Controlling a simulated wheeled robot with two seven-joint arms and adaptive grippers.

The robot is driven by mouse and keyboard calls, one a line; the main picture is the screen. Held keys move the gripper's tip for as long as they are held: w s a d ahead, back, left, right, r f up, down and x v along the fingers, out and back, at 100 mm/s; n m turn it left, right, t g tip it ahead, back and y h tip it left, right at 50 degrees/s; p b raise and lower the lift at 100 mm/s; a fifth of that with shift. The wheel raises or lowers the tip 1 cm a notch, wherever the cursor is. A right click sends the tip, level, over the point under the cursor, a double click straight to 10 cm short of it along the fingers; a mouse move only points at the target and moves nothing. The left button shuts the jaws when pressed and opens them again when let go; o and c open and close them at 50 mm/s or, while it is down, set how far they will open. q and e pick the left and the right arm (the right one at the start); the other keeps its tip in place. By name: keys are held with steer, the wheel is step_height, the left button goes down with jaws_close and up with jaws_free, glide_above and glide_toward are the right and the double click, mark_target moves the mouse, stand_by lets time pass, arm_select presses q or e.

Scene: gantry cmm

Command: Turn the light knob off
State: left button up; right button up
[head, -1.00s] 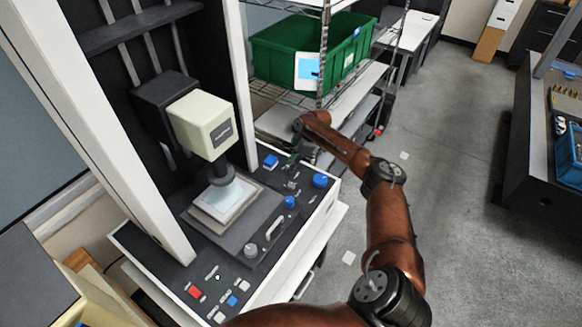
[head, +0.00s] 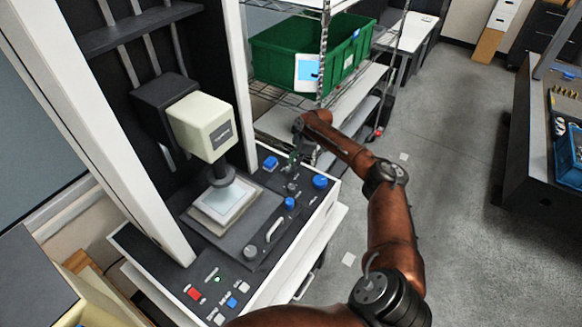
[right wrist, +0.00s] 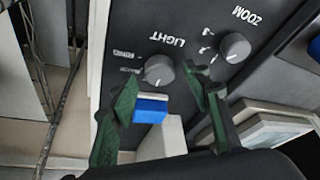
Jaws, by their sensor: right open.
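In the right wrist view, the round grey light knob (right wrist: 158,70) sits on the black panel beside the printed word LIGHT. A white pointer mark shows on its face. My right gripper (right wrist: 161,78) is open, its two green fingers on either side of the light knob, which appears between the tips. I cannot tell whether they touch it. In the head view, my right gripper (head: 294,159) is over the far end of the machine's control panel (head: 240,262), and I cannot make out the light knob there. My left gripper is not in view.
A grey zoom knob (right wrist: 235,46) is close beside the right finger. A blue button (right wrist: 150,108) lies between the fingers, below the light knob. A measuring head (head: 203,125) stands over the stage. A wire shelf with a green bin (head: 283,52) is just behind my arm.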

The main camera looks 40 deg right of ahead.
steer(key=v, duration=1.1)
